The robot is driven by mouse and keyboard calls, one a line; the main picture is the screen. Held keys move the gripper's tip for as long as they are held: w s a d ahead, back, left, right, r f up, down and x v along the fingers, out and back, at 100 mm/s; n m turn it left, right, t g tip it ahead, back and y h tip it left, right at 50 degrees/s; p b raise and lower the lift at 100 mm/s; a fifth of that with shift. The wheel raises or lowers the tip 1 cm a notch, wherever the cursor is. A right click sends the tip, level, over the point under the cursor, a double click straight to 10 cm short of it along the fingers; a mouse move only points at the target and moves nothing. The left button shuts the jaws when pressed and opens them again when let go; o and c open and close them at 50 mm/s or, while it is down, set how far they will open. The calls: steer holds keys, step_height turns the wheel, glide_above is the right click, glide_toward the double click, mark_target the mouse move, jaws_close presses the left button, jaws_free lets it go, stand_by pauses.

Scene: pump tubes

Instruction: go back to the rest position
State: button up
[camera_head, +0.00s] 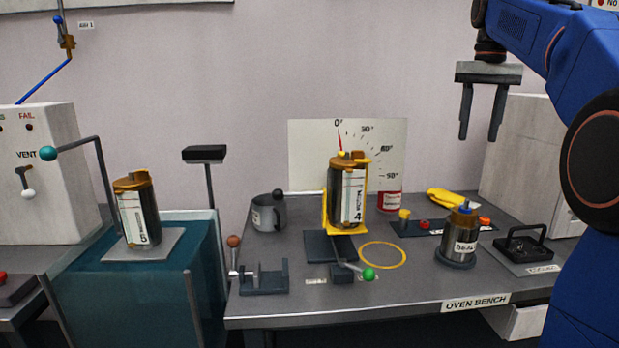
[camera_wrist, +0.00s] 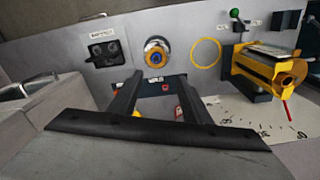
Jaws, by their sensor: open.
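My gripper (camera_head: 481,112) hangs high above the right back part of the oven bench (camera_head: 300,308), fingers down, spread apart and empty. In the wrist view my gripper (camera_wrist: 158,90) shows its two dark fingers apart with nothing between them. A black and gold canister (camera_head: 347,192) marked with a 4 stands upright in a yellow cradle (camera_head: 327,215) in front of the angle dial board. The cradle with its canister also shows at the right of the wrist view (camera_wrist: 270,70). My gripper is clear of every object.
A second canister (camera_head: 137,212) stands on a plate over the teal tank (camera_head: 165,290) at left. On the bench are a grey mug (camera_head: 268,213), a yellow ring (camera_head: 383,255), a seal pot (camera_head: 461,240), a black-handled tool (camera_head: 523,243) and a yellow glove (camera_head: 452,197). A white box (camera_head: 525,150) stands at right.

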steer(key=s+a+f+n+t, duration=0.1)
steer(key=s+a+f, duration=0.3)
steer(key=s+f, duration=0.5)
steer(key=s+a+f+n+t, duration=0.1)
steer(key=s+a+f, duration=0.4)
steer(key=s+f, duration=0.5)
steer(key=s+a+f+n+t, duration=0.1)
steer(key=s+a+f, duration=0.4)
steer(key=f, duration=1.2)
steer(key=s+t, duration=0.1)
steer(key=s, duration=0.3)
steer(key=shift+s+a+f+t, duration=0.2)
steer(key=shift+s+f+t, duration=0.1)
steer(key=shift+s, duration=0.1)
